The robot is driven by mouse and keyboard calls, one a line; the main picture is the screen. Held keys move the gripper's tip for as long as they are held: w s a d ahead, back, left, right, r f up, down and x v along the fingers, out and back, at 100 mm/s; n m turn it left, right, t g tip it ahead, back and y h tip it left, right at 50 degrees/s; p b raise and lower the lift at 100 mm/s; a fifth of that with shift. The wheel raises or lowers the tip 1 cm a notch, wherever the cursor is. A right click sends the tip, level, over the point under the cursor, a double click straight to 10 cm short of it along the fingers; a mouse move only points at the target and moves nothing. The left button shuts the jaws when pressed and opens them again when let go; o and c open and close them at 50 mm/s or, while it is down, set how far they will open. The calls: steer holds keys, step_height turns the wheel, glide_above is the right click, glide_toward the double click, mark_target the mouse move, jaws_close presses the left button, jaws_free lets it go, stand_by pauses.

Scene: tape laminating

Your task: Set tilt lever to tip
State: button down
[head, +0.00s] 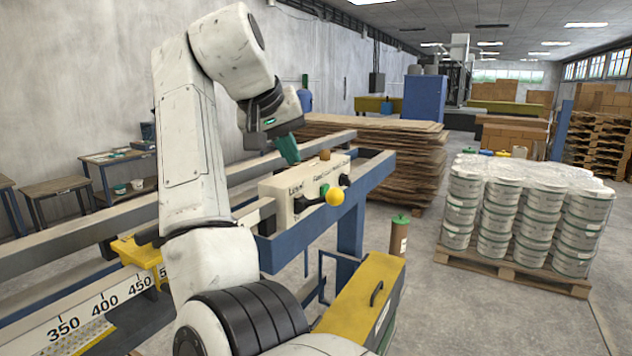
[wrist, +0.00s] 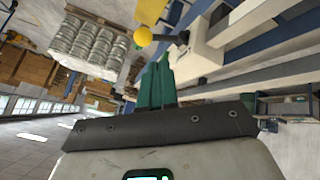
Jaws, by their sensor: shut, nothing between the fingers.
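A cream control box (head: 290,199) sits on the blue frame of the machine. A lever with a yellow ball knob (head: 334,196) sticks out from its front on a short dark arm. In the wrist view, which is turned over, the knob (wrist: 142,36) is beyond the fingertips, with the control box (wrist: 196,62) beside them. My gripper (head: 291,158) has green fingers and is above the box, to the upper left of the knob. It is shut and empty, apart from the knob. In the wrist view the fingers (wrist: 157,72) are together. The lever's marked positions are too small to read.
A yellow cabinet (head: 365,300) stands below. Stacked cardboard (head: 400,160) is behind, and a pallet of buckets (head: 530,212) stands right, across open floor.

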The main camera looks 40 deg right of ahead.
steer(key=p, duration=0.3)
glide_toward(327, 197)
step_height(327, 197, down, 3)
steer(key=w, duration=0.2)
steer(key=shift+s+d+f+p, duration=0.1)
steer(key=shift+d+f+p, duration=0.3)
steer(key=shift+d, duration=0.5)
steer(key=shift+s+d+f+p, duration=0.1)
steer(key=shift+d+f+p, duration=0.15)
steer(key=shift+d+f, duration=0.45)
steer(key=shift+d+r, duration=0.15)
steer(key=shift+d, duration=0.05)
